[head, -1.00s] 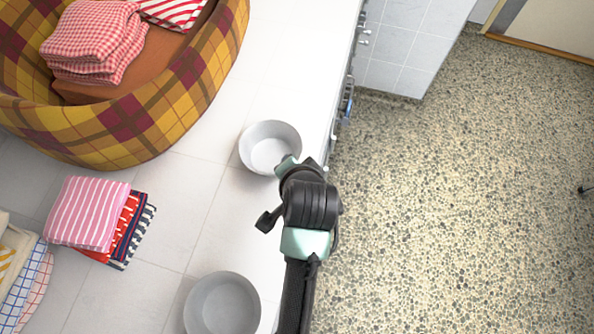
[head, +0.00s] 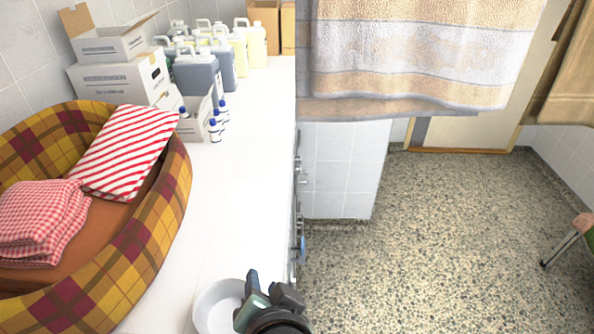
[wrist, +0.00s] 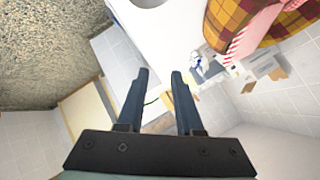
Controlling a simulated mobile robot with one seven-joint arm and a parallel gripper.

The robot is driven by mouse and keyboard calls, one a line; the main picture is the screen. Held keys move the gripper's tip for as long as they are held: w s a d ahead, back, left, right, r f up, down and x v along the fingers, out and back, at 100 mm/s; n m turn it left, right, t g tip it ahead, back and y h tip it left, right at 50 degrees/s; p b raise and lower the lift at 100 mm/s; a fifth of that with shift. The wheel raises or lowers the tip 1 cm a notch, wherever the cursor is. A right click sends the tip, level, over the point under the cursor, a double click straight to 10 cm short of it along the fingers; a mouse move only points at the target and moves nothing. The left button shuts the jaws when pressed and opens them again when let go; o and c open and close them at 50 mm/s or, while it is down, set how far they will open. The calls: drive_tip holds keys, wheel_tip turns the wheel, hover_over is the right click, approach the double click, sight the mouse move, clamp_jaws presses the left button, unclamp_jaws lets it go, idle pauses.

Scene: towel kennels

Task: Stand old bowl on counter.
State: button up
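A pale grey-white round bowl (head: 207,306) stands upright on the white counter (head: 235,190), near its right edge and at the bottom of the head view. Its lower part is cut off by the frame. My gripper (head: 270,283) is just right of the bowl, partly in front of its rim. The wrist view shows my gripper (wrist: 160,74) open, with two dark fingers apart and nothing between them. A rounded pale edge, probably the bowl (wrist: 148,3), shows at the top there. I cannot tell whether this is the old bowl.
A plaid pet bed (head: 150,245) with folded towels fills the counter's left. White boxes (head: 120,85) and several jugs (head: 197,75) stand at the back. A towel (head: 420,50) hangs at upper right. Mid-counter is clear; pebbled floor (head: 450,230) lies right.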

drive_tip(key=w+d+r+n+t, duration=0.1)
drive_tip(key=w+r+t, duration=0.15)
drive_tip(key=r, duration=0.65)
drive_tip(key=w+d+r+n+t+h, duration=0.1)
drive_tip(key=r+t, duration=0.3)
drive_tip(key=r, duration=0.4)
drive_tip(key=w+d+r+n+t, duration=0.1)
drive_tip(key=w+r+t, duration=0.15)
drive_tip(key=r, duration=0.65)
drive_tip(key=s+d+r+n+t+h, duration=0.1)
drive_tip(key=s+r+t, duration=0.3)
drive_tip(key=r, duration=0.5)
drive_tip(key=s+d+r+n+t+h, duration=0.1)
drive_tip(key=s+r+t, duration=0.3)
drive_tip(key=r, duration=0.6)
drive_tip(key=shift+s+d+r, duration=0.2)
drive_tip(key=shift+s+d, duration=0.2)
drive_tip(key=shift+d, duration=0.05)
drive_tip(key=shift+f, duration=0.1)
wheel_tip(320, 180, down, 4)
drive_tip(key=b, duration=0.4)
drive_tip(key=shift+f, duration=0.15)
